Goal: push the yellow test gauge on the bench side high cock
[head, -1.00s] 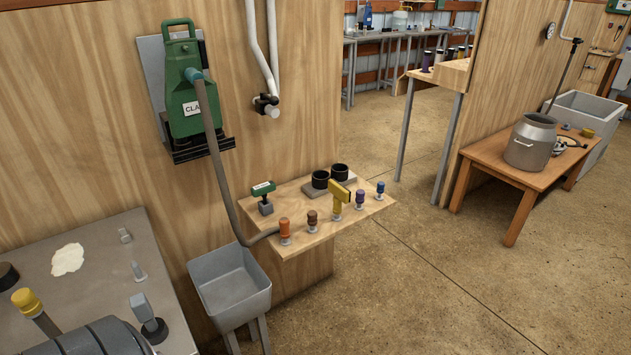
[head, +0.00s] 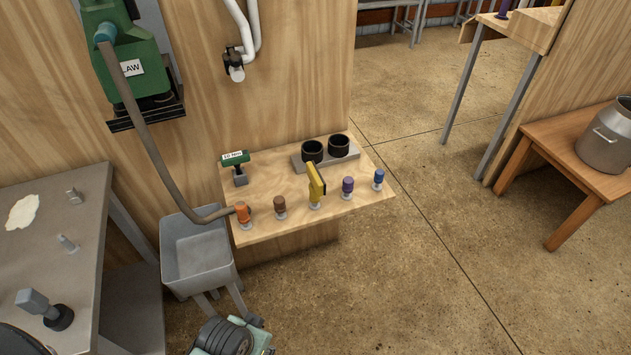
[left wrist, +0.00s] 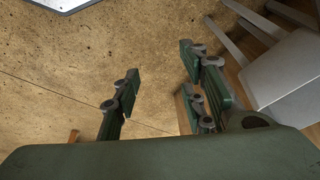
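The yellow test gauge (head: 316,186) stands upright on a small pale fitting in the front row of the wooden wall shelf (head: 270,222) in the head view. A brown-topped cock (head: 280,207) is to its left and a purple-topped cock (head: 347,187) to its right. An orange-topped cock (head: 243,214), with a grey hose reaching it, is at the left end; a blue-topped one (head: 378,178) is at the right end. My left gripper (left wrist: 158,75) is open and empty over the floor in the left wrist view. The gauge is not seen there. My right gripper is out of view.
A grey sink (head: 198,250) stands left of the shelf, beside a grey bench (head: 70,230). Two black cups (head: 325,150) and a green-topped tool (head: 236,165) are at the shelf's back. The floor right of the shelf is clear.

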